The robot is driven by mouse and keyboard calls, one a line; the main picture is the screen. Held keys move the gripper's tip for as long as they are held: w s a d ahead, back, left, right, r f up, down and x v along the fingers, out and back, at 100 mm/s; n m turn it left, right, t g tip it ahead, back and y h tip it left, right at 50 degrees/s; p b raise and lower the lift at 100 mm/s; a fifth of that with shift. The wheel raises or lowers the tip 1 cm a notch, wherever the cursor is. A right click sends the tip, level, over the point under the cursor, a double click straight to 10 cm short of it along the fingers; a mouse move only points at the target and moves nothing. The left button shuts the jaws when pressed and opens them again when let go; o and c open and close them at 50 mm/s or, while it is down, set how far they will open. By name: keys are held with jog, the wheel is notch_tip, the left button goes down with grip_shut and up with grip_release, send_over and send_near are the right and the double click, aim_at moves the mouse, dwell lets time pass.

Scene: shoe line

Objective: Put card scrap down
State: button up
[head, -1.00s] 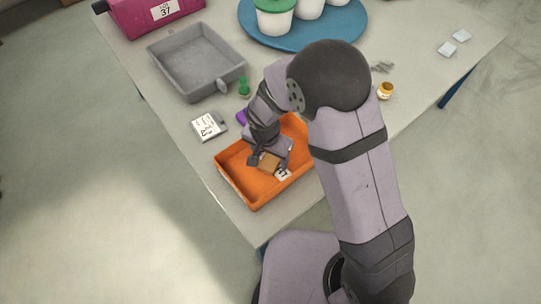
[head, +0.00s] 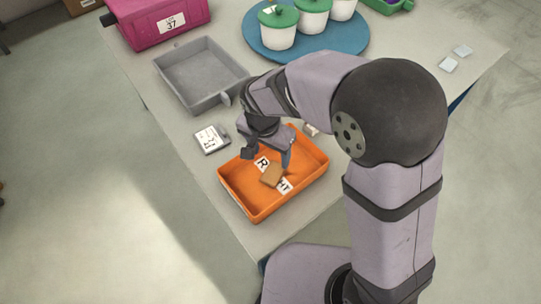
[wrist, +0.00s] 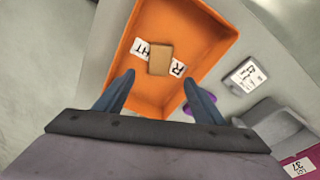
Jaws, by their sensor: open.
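The card scrap (head: 271,175) is a small brown piece lying in the orange tray (head: 258,212), on top of a white label. The label's middle letters are covered by it; "R" and "HT" show. In the wrist view the card scrap (wrist: 160,59) lies flat inside the orange tray (wrist: 218,65), beyond my fingertips. My gripper (head: 266,158) is open and empty above the tray, apart from the scrap. Its two fingers (wrist: 160,82) stand wide apart in the wrist view.
A grey tray (head: 210,103) and a small box with a white label (head: 211,139) stand beyond the orange tray. A magenta bin (head: 150,36) marked 37 and a blue round tray (head: 258,46) with white, green-lidded pots (head: 277,37) are at the back. A purple thing (wrist: 199,108) shows near the tray.

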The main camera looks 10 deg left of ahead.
jog(key=shift+d+r, duration=0.1)
jog(key=s+d+n, duration=0.1)
jog(key=s+d, duration=0.2)
jog(key=d, duration=0.4)
jog(key=s+d+r+n+g, duration=0.1)
jog(key=s+d+n, duration=0.1)
jog(key=s+d, duration=0.2)
jog(key=s+d+n, duration=0.1)
jog(key=s+d, duration=0.3)
jog(key=d, duration=0.5)
jog(key=shift+d+r+g+y, duration=0.15)
jog(key=shift+d+g+y, duration=0.15)
jog(key=shift+y, duration=0.1)
notch_tip(320, 180, up, 16)
jog(key=p, duration=1.6)
notch_tip(320, 180, down, 78)
jog(key=b, duration=7.8)
